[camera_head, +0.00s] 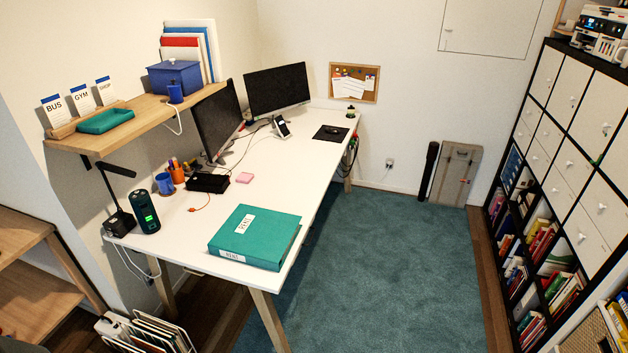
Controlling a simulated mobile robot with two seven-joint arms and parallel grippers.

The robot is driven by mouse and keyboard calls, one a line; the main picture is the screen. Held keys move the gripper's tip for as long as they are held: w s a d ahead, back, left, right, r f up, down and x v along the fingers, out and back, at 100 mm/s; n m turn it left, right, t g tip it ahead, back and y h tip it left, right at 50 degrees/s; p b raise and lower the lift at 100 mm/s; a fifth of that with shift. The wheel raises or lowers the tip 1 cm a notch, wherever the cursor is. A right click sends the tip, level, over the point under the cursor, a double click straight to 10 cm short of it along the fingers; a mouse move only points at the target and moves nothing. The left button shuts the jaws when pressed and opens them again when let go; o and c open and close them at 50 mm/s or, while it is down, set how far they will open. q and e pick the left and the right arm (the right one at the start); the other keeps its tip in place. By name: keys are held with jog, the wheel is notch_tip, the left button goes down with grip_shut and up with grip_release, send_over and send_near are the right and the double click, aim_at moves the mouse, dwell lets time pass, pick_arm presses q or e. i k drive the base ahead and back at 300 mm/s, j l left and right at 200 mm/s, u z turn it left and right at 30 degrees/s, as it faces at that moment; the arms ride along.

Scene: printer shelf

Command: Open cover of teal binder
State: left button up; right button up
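The teal binder (262,235) lies flat and closed near the front end of the white desk (268,166), with its front edge close to the desk's edge. It has a white label on the cover and another white label on the edge facing me. Neither of my grippers shows in the head view, so nothing is seen touching the binder.
A dark green cylinder (143,211), a black lamp (118,216), a blue mug (165,184), a black box (208,183) and pink notes (245,178) stand left and behind the binder. A file rack (150,334) is on the floor. Carpet (385,270) right of the desk is clear.

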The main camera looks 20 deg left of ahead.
aim_at(257, 233)
jog(key=i+l+u, duration=0.25)
jog(key=i, duration=0.2)
jog(key=i+l+u, duration=0.25)
jog(key=i, duration=0.25)
jog(key=i+l+u, duration=0.25)
jog(key=i, duration=0.2)
jog(key=i+l+u, duration=0.2)
jog(key=i+l, duration=0.15)
jog(key=l, duration=0.15)
jog(key=i+l+u, duration=0.25)
jog(key=i+l, duration=0.15)
jog(key=i+l+u, duration=0.25)
jog(key=l, duration=0.4)
jog(key=i+l+u, duration=0.25)
jog(key=l, duration=0.35)
jog(key=i+l+u, duration=0.25)
jog(key=l, duration=0.45)
